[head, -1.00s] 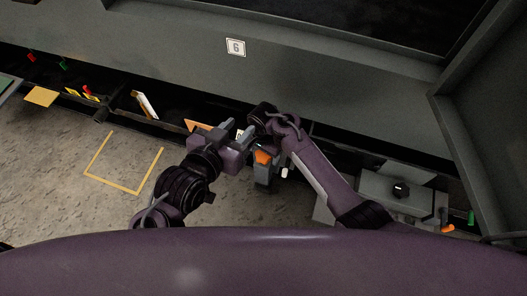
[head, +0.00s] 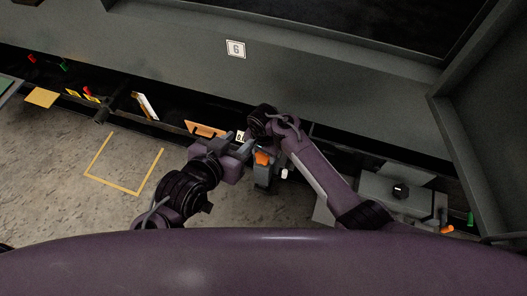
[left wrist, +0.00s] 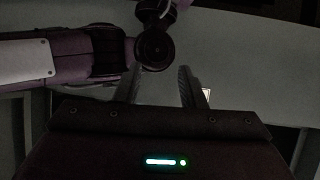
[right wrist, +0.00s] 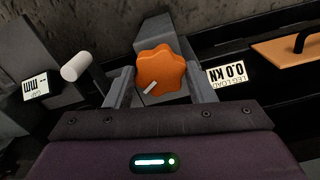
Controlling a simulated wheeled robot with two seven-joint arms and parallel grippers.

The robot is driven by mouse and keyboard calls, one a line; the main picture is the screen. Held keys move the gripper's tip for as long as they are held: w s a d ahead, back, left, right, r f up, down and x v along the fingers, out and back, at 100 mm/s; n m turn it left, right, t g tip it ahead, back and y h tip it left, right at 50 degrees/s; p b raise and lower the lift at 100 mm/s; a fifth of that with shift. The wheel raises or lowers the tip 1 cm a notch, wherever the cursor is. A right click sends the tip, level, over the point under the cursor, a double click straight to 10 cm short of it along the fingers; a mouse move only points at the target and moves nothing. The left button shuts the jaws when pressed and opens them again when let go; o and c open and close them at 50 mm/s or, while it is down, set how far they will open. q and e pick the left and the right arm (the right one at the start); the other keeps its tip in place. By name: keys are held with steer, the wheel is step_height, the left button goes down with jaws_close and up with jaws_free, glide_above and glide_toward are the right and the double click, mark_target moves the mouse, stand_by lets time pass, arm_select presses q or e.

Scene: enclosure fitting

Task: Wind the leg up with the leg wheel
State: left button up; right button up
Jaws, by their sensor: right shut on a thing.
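The orange leg wheel (head: 262,158) sits on a grey block in the head view. In the right wrist view the lobed wheel (right wrist: 160,70), with a pale mark on its face, lies between the fingers of my right gripper (right wrist: 160,88), which is shut on it. In the head view those fingers are largely hidden by my own arm. My left gripper (head: 228,150) is left of the wheel. In the left wrist view its fingers (left wrist: 158,85) stand apart with nothing between them. A "LEG LOAD" plate (right wrist: 227,73) beside the wheel reads 0.0 kN.
A white-tipped lever (right wrist: 77,68) and a "mm" label (right wrist: 36,87) are left of the wheel in the right wrist view. An orange-brown panel with a dark handle (right wrist: 290,47) is at right. A yellow outline (head: 125,165) marks clear floor. A grey box (head: 375,190) stands at right.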

steer(key=shift+r+n+p, duration=0.15)
steer(key=shift+n+p, duration=0.65)
steer(key=shift+n, duration=0.4)
steer(key=shift+n+p, duration=1)
steer(key=shift+n, duration=0.2)
steer(key=n+p, duration=0.1)
steer(key=n, duration=0.1)
steer(key=shift+n, duration=0.4)
steer(key=n+p, duration=0.1)
steer(key=n, duration=0.1)
steer(key=shift+n, duration=0.3)
steer(key=n, duration=0.3)
steer(key=shift+n, duration=0.4)
steer(key=n, duration=0.8)
steer(key=shift+f, duration=0.2)
steer(key=n, duration=0.2)
steer(key=shift+n+b, duration=0.3)
steer(key=shift+n, duration=1.3)
arm_select(q)
steer(key=s+a+f+g+y+b, duration=0.1)
steer(key=s+a+f+g+y, duration=0.2)
steer(key=s+a+f+g, duration=0.2)
steer(key=shift+s+a+f+g, duration=0.15)
steer(key=shift+s+f+g, duration=1.05)
steer(key=shift+s, duration=0.7)
arm_select(e)
steer(key=shift+n, duration=1.1)
arm_select(q)
steer(key=shift+f, duration=0.15)
